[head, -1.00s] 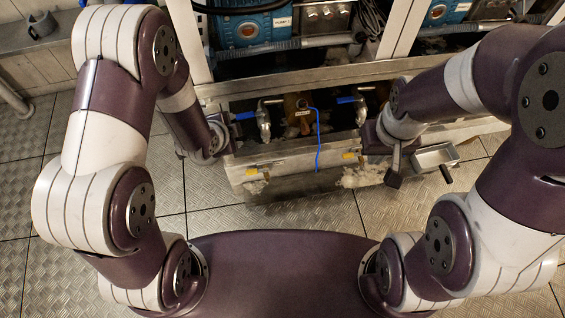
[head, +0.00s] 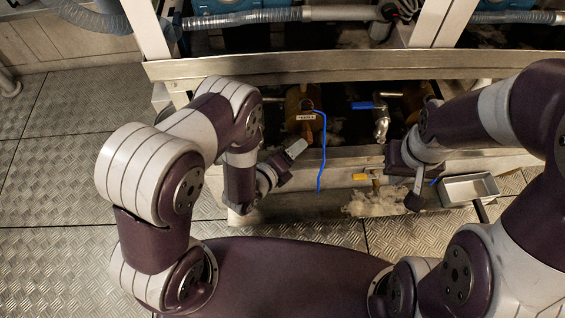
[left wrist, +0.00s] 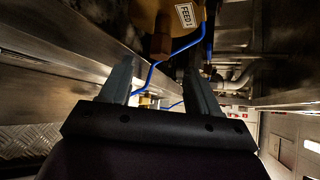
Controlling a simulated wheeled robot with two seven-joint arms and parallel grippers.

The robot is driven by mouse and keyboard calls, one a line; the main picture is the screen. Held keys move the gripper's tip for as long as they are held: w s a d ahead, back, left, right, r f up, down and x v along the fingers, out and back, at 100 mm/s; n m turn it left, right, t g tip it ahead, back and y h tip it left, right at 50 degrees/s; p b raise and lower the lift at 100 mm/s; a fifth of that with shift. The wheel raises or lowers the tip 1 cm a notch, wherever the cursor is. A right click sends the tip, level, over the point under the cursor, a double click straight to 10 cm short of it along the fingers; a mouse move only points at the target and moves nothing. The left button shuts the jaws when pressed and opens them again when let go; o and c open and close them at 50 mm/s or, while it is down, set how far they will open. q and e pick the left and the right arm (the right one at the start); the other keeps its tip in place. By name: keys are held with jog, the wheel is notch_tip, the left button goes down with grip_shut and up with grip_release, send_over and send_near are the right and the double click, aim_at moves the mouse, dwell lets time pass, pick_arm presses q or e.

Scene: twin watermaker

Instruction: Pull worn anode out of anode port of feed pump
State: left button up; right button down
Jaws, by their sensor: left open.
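The bronze feed pump (head: 303,97) with a FEED 1 label sits in the low bay in the head view. In the left wrist view its rounded body (left wrist: 152,17) is at the top. A brown block-shaped piece (left wrist: 160,45) sticks out below the body, apparently the anode at its port; its wear cannot be told. My left gripper (left wrist: 158,72) is open, with the brown piece beyond and roughly between its fingertips, not gripped. In the head view the left gripper (head: 294,150) is just below the pump. My right gripper (head: 413,198) is at the bay's front right; its jaws are unclear.
A blue cable (head: 321,150) hangs from the pump over the bay's front edge, close to my left gripper. A blue-handled valve (head: 381,122) stands to the right. A metal tray (head: 468,188) is beside my right gripper. A steel beam (head: 330,67) crosses above the bay.

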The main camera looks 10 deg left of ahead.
pick_arm(q)
jog(key=b+x, duration=0.1)
jog(key=x, duration=0.4)
jog(key=shift+f+b, duration=0.15)
jog(key=shift+b, duration=0.25)
jog(key=shift+w+d, duration=0.25)
jog(key=shift+w, duration=0.15)
grip_shut()
jog(key=shift+s+d+p, duration=0.2)
jog(key=shift+s+p, duration=0.05)
jog(key=shift+s, duration=0.7)
jog(key=shift+s+d+p, duration=0.15)
jog(key=shift+s+p, duration=0.05)
jog(key=shift+s, duration=0.75)
jog(key=shift+s+d+p, duration=0.2)
jog(key=shift+s+p, duration=0.05)
jog(key=shift+s, duration=0.75)
pick_arm(e)
jog(key=shift+f, duration=0.65)
pick_arm(q)
jog(key=shift+w, duration=0.1)
